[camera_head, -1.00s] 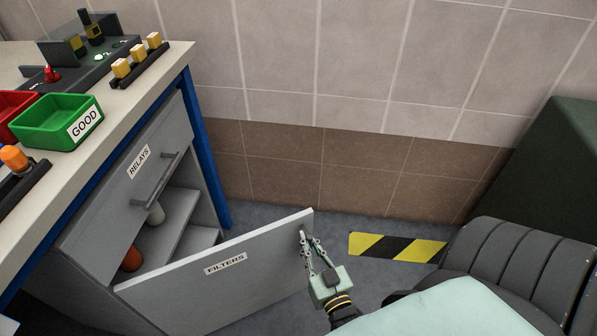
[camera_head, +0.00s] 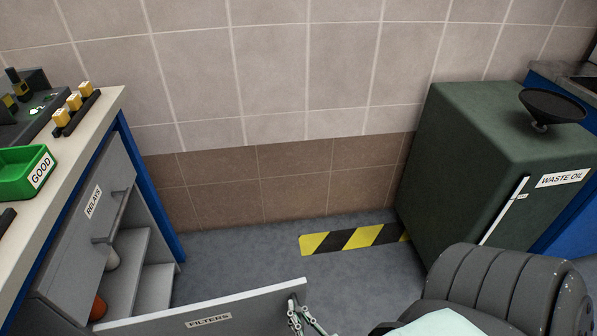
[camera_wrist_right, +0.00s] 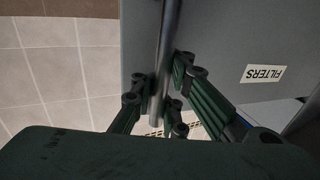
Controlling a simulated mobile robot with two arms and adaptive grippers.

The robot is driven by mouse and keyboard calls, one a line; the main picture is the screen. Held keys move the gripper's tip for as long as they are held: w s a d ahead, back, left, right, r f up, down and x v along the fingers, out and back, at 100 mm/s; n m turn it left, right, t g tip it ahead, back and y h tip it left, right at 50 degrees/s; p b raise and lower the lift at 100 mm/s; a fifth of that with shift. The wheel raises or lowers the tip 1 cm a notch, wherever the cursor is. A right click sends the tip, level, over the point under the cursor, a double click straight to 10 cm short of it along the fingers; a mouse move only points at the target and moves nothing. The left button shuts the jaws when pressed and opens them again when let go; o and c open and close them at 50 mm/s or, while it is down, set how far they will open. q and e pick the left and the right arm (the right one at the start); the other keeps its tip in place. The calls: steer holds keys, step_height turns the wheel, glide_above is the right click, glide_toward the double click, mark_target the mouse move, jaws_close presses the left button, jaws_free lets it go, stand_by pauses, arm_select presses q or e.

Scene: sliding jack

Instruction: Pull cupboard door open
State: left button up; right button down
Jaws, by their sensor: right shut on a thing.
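The grey cupboard door (camera_head: 225,309) labelled FILTERS stands wide open at the bottom of the head view, swung out from the cupboard (camera_head: 60,262). My right gripper (camera_head: 299,318) is at the door's free edge, partly cut off by the frame. In the right wrist view its fingers (camera_wrist_right: 158,103) are shut around the door's bar handle (camera_wrist_right: 165,60), with the door panel (camera_wrist_right: 225,35) beside it. My left gripper is not in view.
A grey drawer front labelled RELAYS (camera_head: 88,225) with a bar handle is above the opening. A green waste oil cabinet (camera_head: 470,150) stands at the right. Yellow-black floor tape (camera_head: 350,238) lies before the wall. The floor between is clear.

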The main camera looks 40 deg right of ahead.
steer(key=shift+s+d, duration=0.1)
steer(key=shift+d, duration=0.3)
steer(key=c, duration=1.8)
jaws_free()
steer(key=shift+o, duration=0.2)
steer(key=shift+a, duration=0.1)
steer(key=shift+s, duration=0.1)
steer(key=s+a, duration=0.2)
steer(key=s, duration=0.9)
steer(key=shift+s, duration=0.35)
steer(key=shift+a, duration=0.1)
